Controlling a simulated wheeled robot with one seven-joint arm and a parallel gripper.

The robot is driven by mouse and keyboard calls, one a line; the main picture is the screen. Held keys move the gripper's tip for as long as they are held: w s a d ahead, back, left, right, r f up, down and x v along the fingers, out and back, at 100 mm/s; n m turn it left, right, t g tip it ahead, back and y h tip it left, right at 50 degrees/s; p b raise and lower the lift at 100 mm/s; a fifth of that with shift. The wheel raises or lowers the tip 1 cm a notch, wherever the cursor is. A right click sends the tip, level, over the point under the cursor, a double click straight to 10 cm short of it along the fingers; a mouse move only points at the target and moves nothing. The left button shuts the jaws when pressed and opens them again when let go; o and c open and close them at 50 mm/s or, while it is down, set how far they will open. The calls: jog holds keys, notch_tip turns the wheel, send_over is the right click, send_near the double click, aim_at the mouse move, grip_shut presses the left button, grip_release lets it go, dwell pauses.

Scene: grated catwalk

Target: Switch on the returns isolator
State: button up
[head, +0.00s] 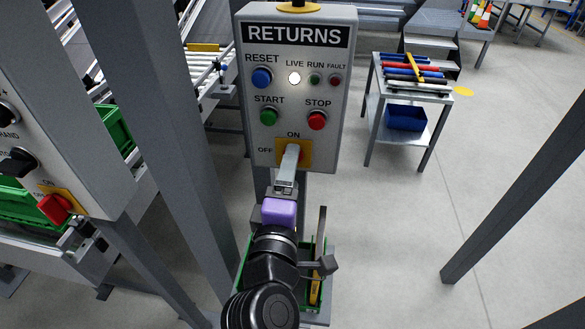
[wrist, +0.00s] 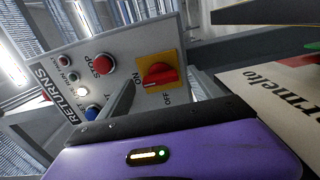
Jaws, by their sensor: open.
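The returns isolator is a red rotary handle on a yellow plate (head: 307,147), low on the grey RETURNS panel (head: 340,60). In the wrist view the red handle (wrist: 158,75) shows clearly, and its bar looks to lie toward the ON mark, with OFF at the side. My gripper (head: 290,158) is open, its tip in front of the plate, hiding most of the handle in the head view. In the wrist view a grey finger (wrist: 121,103) stands beside the plate, apart from the handle; I see no grip on it. The white LIVE lamp (head: 294,78) is lit.
Grey posts (head: 165,110) stand left and right. A second panel (head: 50,130) with another red isolator (head: 55,208) is at the left. A trolley (head: 425,92) with tools and a blue bin (head: 405,117) stands behind at the right. The floor at the right is mostly clear.

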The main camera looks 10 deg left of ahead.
jog(key=s, duration=0.5)
jog(key=shift+s+a+b, duration=0.1)
jog(key=shift+s+b, duration=0.2)
jog(key=shift+s, duration=0.1)
